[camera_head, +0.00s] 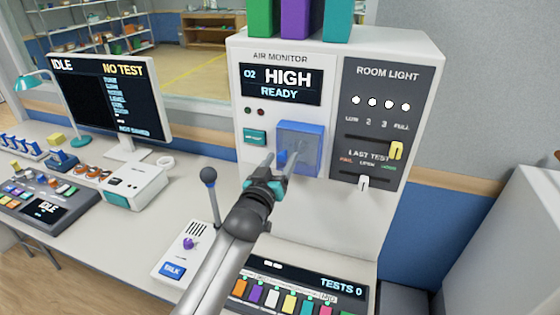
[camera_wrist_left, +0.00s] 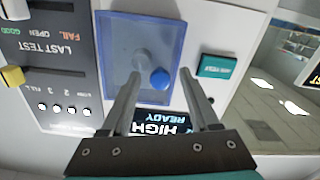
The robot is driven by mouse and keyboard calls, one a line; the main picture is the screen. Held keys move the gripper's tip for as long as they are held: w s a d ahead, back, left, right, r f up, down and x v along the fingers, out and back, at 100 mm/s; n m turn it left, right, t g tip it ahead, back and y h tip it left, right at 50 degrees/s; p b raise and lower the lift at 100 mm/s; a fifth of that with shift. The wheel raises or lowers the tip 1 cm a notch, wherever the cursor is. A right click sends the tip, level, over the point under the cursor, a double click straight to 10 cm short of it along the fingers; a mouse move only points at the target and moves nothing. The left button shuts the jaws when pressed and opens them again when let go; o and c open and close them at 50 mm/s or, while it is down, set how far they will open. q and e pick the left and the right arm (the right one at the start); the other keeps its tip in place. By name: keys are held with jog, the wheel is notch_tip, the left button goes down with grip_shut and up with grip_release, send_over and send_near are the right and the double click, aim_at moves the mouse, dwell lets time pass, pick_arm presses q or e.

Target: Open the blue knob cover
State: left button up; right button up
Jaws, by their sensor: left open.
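The blue knob cover (camera_head: 309,136) is a translucent blue box on the front of the white air monitor panel, below the HIGH display. It looks closed. In the left wrist view the cover (camera_wrist_left: 117,45) shows a pale round knob behind it and a darker blue ball-like grip (camera_wrist_left: 160,78) near its edge. My left gripper (camera_head: 283,161) is open in front of the cover, and its fingers partly hide the grip in the head view. In the left wrist view the fingers (camera_wrist_left: 158,95) stand either side of the grip; I cannot tell whether they touch it. My right gripper is not in view.
A teal button (camera_head: 254,137) is left of the cover. The slider panel with a yellow handle (camera_head: 396,150) is on the right. A ball-topped lever (camera_head: 209,176) stands left of my arm. Coloured switches (camera_head: 275,297) lie below.

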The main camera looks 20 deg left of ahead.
pick_arm(q)
jog(key=shift+c, duration=0.4)
grip_shut()
dwell(0.9)
